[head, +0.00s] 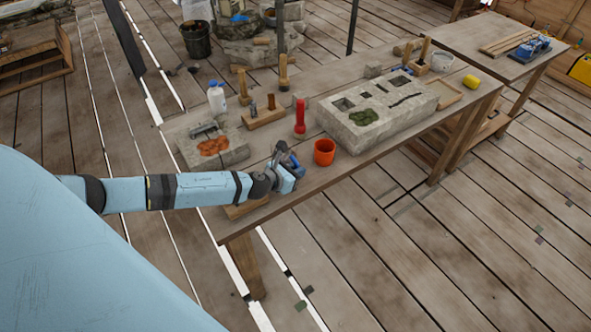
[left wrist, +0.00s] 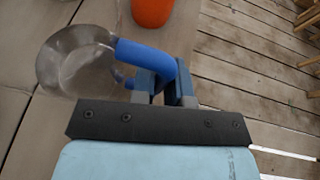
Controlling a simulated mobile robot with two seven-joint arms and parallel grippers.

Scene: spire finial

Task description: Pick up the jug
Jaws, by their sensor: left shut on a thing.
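The jug (left wrist: 78,62) has a clear, greyish round body and a blue handle (left wrist: 145,54). It shows at the upper left of the left wrist view. My left gripper (left wrist: 165,82) is shut on the blue handle, which runs between its two fingers. In the head view my left gripper (head: 288,172) is over the near edge of the workbench (head: 345,178), where the jug is small and mostly hidden. I cannot tell whether the jug's base touches the bench. My right gripper is not in view.
An orange cup (head: 324,152) stands close to the right of my left gripper. A red torch-like object (head: 299,118) stands behind. A large stone block (head: 375,112) lies to the right, and a smaller stone block (head: 212,149) to the left. A white bottle (head: 216,98) stands farther back.

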